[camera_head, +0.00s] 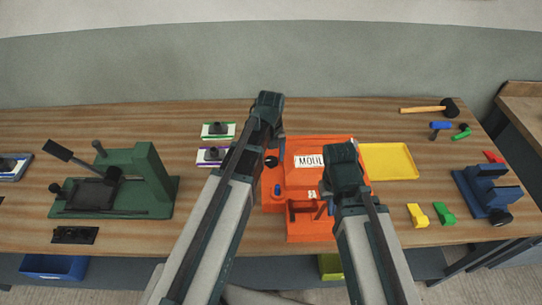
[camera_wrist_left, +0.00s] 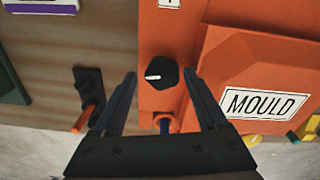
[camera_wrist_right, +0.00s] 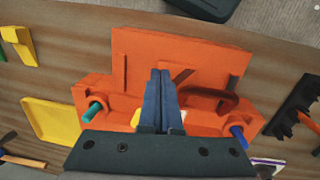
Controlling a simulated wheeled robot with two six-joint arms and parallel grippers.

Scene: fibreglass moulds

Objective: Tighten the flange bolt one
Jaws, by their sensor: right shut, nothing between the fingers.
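The orange mould (camera_head: 309,180) sits on the bench with a white MOULD label (camera_wrist_left: 263,103). On its left flange is a black round knob with a white mark (camera_wrist_left: 160,73), which I take as flange bolt one; it also shows in the head view (camera_head: 271,161). A partly cut-off white label (camera_wrist_left: 168,3) is beyond it. My left gripper (camera_wrist_left: 166,85) is open above the flange, its fingers either side of the knob in the picture; contact cannot be told. My right gripper (camera_wrist_right: 161,73) is shut and empty over the mould.
A green press (camera_head: 150,180) stands left, a blue vice (camera_head: 487,192) right. A hammer (camera_head: 425,109) lies at the back.

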